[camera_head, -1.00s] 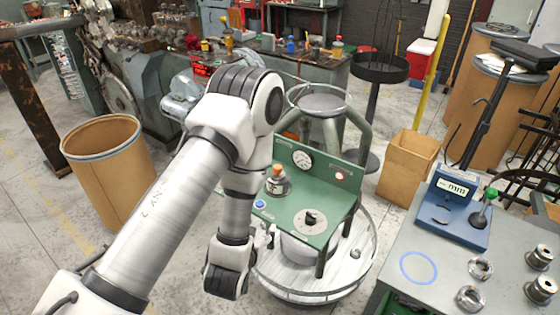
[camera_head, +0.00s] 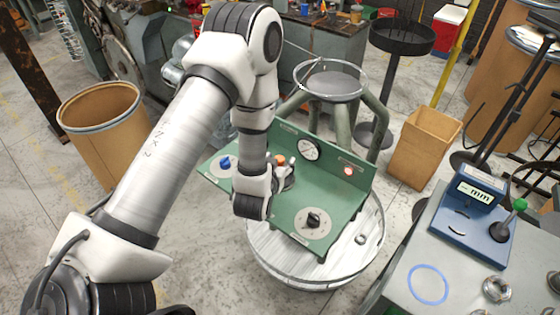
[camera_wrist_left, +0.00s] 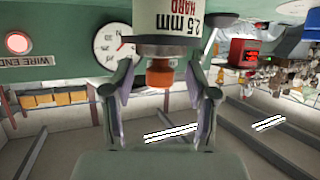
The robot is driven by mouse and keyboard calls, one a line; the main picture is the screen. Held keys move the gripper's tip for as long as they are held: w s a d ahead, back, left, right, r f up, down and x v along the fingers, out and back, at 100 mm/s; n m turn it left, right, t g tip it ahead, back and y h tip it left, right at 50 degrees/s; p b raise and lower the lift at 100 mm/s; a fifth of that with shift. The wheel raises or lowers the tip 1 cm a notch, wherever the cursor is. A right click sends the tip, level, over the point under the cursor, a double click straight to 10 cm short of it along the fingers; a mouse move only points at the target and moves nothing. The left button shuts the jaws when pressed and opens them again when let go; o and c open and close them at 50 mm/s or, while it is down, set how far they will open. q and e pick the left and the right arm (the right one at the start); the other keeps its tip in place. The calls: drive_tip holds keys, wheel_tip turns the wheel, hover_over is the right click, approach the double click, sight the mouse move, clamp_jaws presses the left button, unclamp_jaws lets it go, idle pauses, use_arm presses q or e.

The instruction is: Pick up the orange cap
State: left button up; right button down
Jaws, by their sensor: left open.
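The orange cap (camera_head: 280,159) shows small in the head view, at the green panel, partly hidden by my left wrist and gripper. In the left wrist view the orange cap (camera_wrist_left: 160,73) sits on the end of a white container (camera_wrist_left: 165,20) printed "2.5 mm HARD". My left gripper (camera_wrist_left: 160,82) is open, with one finger on each side of the cap. Gaps show between the fingers and the cap. In the head view the left gripper (camera_head: 284,175) is beside the cap, mostly hidden behind my wrist. My right gripper is not in view.
The green panel (camera_head: 330,190) carries a gauge (camera_head: 310,149), a black knob (camera_head: 314,220), a blue button (camera_head: 225,162) and a red light (camera_head: 348,171). A round stool (camera_head: 334,84) stands behind. A grey table (camera_head: 455,270) with a blue meter (camera_head: 470,205) is at right.

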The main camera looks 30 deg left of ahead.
use_arm(q)
drive_tip(key=shift+x, duration=0.8)
drive_tip(key=shift+s, duration=0.2)
drive_tip(key=shift+s+d+r, duration=0.1)
drive_tip(key=shift+r, duration=0.05)
drive_tip(key=c, duration=0.4)
clamp_jaws()
